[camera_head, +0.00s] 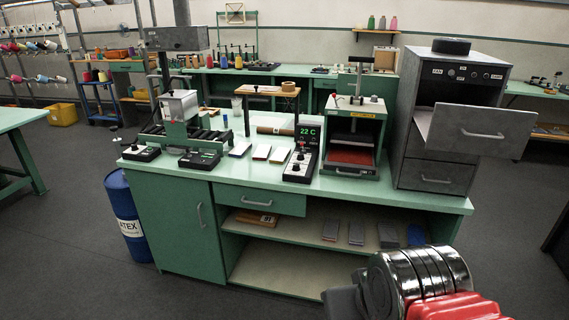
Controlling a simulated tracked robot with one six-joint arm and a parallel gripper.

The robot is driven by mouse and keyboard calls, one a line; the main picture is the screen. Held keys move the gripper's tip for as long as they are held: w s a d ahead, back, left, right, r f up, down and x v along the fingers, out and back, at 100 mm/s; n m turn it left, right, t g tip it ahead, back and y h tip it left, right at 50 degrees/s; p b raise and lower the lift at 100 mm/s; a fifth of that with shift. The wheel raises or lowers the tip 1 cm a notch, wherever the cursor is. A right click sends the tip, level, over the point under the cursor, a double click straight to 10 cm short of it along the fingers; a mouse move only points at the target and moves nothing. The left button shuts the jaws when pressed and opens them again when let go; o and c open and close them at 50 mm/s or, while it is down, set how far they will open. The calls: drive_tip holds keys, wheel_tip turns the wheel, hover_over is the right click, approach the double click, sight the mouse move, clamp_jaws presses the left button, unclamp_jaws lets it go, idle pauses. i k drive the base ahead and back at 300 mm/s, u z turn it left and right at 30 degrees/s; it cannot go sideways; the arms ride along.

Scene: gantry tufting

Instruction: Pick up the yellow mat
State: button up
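Part of my arm, chrome and red, shows at the bottom right, in front of the bench and apart from that piece. The fingers of my gripper do not show.
The green workbench (333,185) carries a temperature display reading 22 C (303,150), a press with a red plate (353,140) and a grey drawer cabinet (440,110). Several grey blocks (357,232) lie on the shelf. A blue barrel (127,215) stands left. Floor is clear in front.

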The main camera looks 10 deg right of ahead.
sight(281, 154)
drive_tip(key=k, duration=0.55)
drive_tip(key=u, duration=0.55)
drive_tip(key=i, duration=0.9)
drive_tip(key=u, duration=0.75)
drive_tip(key=i, duration=1.6)
drive_tip(key=z, duration=0.6)
drive_tip(key=i, duration=0.75)
drive_tip(key=z, duration=0.4)
